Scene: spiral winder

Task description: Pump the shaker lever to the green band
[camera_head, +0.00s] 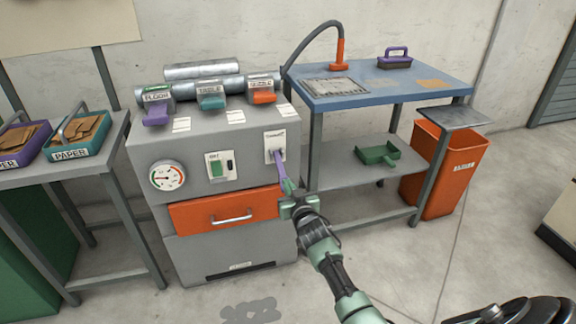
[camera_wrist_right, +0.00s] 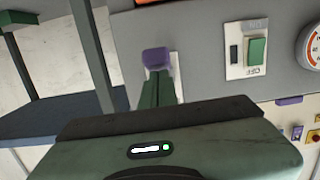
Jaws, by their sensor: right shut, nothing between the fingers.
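The purple shaker lever (camera_head: 281,168) comes out of a white slotted plate (camera_head: 275,146) on the grey machine's front and slants downward. Its purple end (camera_wrist_right: 157,57) also shows in the right wrist view, directly beyond my fingertips. My right gripper (camera_head: 287,187) is shut and empty, its green fingers (camera_wrist_right: 157,90) at the lever's lower end. I cannot tell whether they touch. The round gauge (camera_head: 167,177) is on the machine's left front, with coloured bands; its needle is too small to read surely. My left gripper is not in view.
An orange drawer (camera_head: 222,209) lies below the lever, and a green switch (camera_head: 215,168) left of it. Several coloured levers, including a teal one (camera_head: 211,102), line the top. A blue table (camera_head: 385,84) and orange bin (camera_head: 450,168) stand right; a shelf with trays (camera_head: 80,153) stands left.

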